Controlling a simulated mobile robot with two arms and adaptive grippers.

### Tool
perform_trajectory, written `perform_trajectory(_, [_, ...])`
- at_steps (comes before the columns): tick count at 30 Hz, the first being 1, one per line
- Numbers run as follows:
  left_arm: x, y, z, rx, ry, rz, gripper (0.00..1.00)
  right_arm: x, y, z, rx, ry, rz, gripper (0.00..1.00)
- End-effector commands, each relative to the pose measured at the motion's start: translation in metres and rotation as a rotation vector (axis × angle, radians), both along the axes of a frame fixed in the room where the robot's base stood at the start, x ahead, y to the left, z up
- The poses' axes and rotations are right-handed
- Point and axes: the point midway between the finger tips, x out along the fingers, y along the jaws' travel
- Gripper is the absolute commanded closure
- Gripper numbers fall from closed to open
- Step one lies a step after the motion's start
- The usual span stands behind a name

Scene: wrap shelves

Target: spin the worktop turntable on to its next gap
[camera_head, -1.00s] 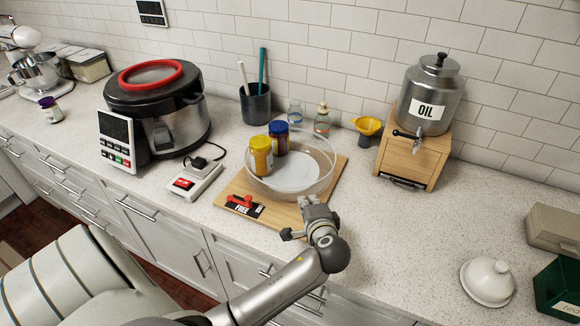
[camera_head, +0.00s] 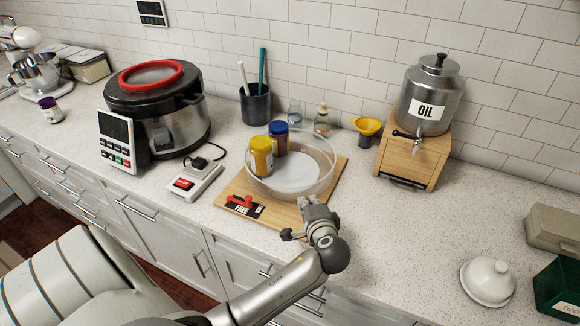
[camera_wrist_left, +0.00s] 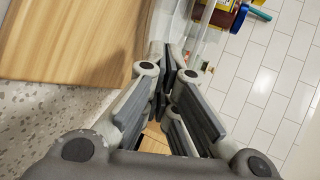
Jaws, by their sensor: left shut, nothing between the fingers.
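The turntable (camera_head: 313,184) is a clear round tray with a raised wall on a wooden board (camera_head: 334,176). A jar with a yellow lid (camera_head: 261,158) and a jar with a blue lid (camera_head: 279,138) stand in its left and back-left part; its front and right are bare. A red pointer (camera_head: 240,203) and a black "FREE" label (camera_head: 244,210) are at the board's front left. My left gripper (camera_head: 306,200) is shut and empty at the turntable's front right rim; I cannot tell if it touches. In the left wrist view its fingers (camera_wrist_left: 168,75) meet beside the clear wall. My right gripper is out of view.
A big cooker (camera_head: 160,105) and a small red-screened device (camera_head: 195,181) stand to the left. A utensil cup (camera_head: 256,103), bottles and a yellow funnel (camera_head: 367,128) stand behind. An oil dispenser (camera_head: 428,95) is at the right.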

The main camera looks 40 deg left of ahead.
Motion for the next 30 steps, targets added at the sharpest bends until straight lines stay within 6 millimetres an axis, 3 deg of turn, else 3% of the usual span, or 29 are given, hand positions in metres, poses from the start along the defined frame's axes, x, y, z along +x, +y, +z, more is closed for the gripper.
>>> perform_trajectory(30, [0.013,0.018,0.0,0.001,0.001,0.0,1.0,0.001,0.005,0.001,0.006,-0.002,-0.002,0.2])
